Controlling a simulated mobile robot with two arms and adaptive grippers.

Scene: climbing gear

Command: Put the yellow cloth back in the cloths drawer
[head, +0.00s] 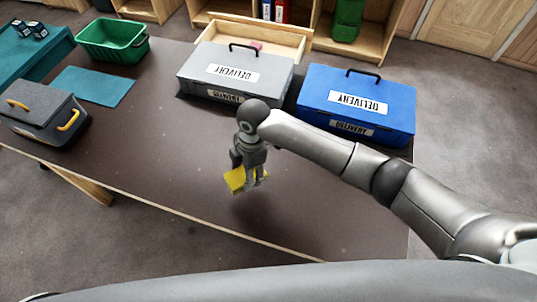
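My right gripper (250,184) comes in from the right and points down over the near middle of the dark table. It is shut on the yellow cloth (236,179), which shows between and to the left of its fingers. A shadow on the table below suggests that the cloth is held a little above it. An open light-wood drawer (212,19) stands out behind the table, with a pink item (256,45) inside. No label on it can be read. My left gripper is not in view.
A grey delivery box (195,67) and a blue delivery box (390,95) stand at the table's back edge, before the drawer. A green crate (110,53), a teal mat (92,86) and a dark grey case (45,118) are at left. The table's middle is clear.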

